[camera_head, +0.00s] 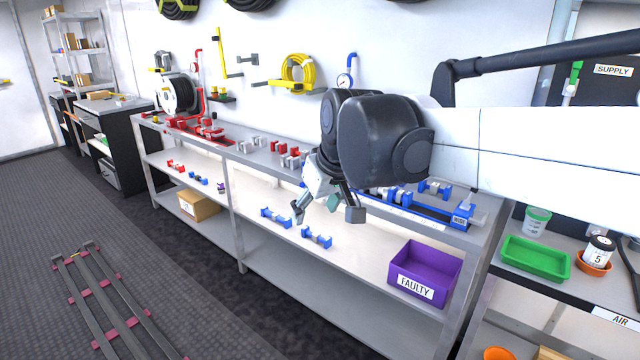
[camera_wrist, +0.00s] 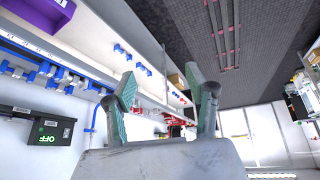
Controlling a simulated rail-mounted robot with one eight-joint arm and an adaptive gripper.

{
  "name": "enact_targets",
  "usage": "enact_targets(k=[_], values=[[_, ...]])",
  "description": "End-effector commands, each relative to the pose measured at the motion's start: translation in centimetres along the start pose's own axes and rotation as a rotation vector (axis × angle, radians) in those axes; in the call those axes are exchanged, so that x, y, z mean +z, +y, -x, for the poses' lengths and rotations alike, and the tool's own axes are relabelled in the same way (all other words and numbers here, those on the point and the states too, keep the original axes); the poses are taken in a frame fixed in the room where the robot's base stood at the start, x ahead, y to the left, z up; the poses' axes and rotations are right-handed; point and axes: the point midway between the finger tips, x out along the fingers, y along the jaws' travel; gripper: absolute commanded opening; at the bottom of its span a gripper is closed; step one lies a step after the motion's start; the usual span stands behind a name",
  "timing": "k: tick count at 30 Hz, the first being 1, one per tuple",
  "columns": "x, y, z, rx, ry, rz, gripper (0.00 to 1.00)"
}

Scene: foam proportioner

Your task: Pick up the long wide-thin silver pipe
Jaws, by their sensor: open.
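Several short silver pieces sit in coloured holders, and I cannot tell for sure which is the long wide-thin silver pipe. On the middle shelf, one blue holder (camera_head: 276,218) and another blue holder (camera_head: 316,238) each stand below my gripper. Silver pieces (camera_head: 252,144) also lie on the bench top left of my arm. My gripper (camera_head: 328,208) is open and empty, in front of the bench and apart from the parts. In the wrist view its two fingers (camera_wrist: 165,95) are spread, with shelves behind them. My arm hides part of the bench top.
A purple FAULTY bin (camera_head: 424,271) stands on the middle shelf at right. A blue rack (camera_head: 425,209) lies along the bench top. A green tray (camera_head: 535,258) is farther right. The lower shelf is mostly clear, with a cardboard box (camera_head: 197,205) at left.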

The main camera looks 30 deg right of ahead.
Motion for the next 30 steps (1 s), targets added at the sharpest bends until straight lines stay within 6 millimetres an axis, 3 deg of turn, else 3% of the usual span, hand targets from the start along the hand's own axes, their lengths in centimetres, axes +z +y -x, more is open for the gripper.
enact_targets(k=[1, 6, 15, 24, 30], values=[[-1.8, 1.1, 0.1, 0.000, -0.007, 0.003, 0.51], [-6.7, 4.4, -0.6, -0.010, -0.033, 0.031, 0.51], [-13.9, 11.4, -3.0, -0.033, -0.072, 0.081, 0.51], [-19.2, 19.4, -6.8, -0.067, -0.101, 0.130, 0.51], [-21.4, 25.1, -10.0, -0.092, -0.113, 0.164, 0.51]])
